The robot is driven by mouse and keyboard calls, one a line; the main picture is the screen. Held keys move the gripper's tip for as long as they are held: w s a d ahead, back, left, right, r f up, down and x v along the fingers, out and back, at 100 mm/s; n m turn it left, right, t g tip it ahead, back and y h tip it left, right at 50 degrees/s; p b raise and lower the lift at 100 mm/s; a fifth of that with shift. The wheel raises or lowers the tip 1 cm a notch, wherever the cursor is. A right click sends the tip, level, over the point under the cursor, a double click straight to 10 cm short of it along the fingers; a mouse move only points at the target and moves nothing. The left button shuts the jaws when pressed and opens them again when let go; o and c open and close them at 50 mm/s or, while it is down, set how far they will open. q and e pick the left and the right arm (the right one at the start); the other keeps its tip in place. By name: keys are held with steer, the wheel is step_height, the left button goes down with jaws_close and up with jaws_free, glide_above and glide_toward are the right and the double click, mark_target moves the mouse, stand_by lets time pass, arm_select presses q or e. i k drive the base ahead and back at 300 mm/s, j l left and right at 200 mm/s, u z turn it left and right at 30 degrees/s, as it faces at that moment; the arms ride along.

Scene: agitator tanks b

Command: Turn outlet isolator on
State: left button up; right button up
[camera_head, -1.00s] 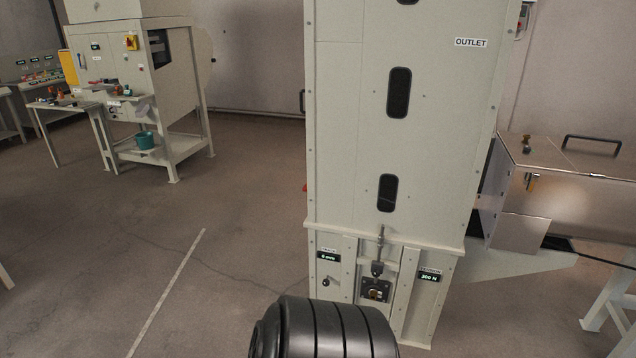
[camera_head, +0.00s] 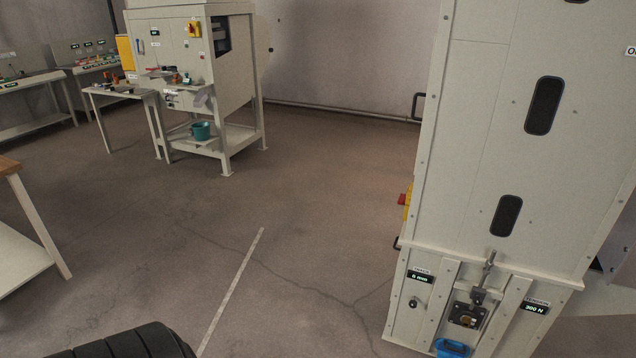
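A tall cream cabinet (camera_head: 540,150) stands at the right, its sign cut off by the right edge. A red and yellow switch (camera_head: 406,202) sticks out from its left side, low down and seen edge-on; I cannot read a label or its position. It may be the outlet isolator. Neither of my grippers is in view. A black ribbed part, probably of my own arm, shows at the bottom left.
A cream machine (camera_head: 236,75) at the back left carries another red and yellow switch (camera_head: 194,29) and a teal bucket (camera_head: 201,131). A small table (camera_head: 122,96) stands beside it. A wooden-topped bench (camera_head: 8,166) is at the left edge. The floor between is clear.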

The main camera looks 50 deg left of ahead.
mark_target(403, 197)
steer(key=k+j+u, duration=0.1)
steer(key=j, duration=0.65)
steer(key=k+j+u, duration=0.1)
steer(key=j, duration=0.65)
steer(key=k+j+u, duration=0.1)
steer(key=j, duration=0.7)
steer(key=i+j+z, duration=0.1)
steer(key=i, duration=0.2)
steer(key=i+j, duration=0.15)
steer(key=i+z, duration=0.05)
steer(key=i, duration=0.05)
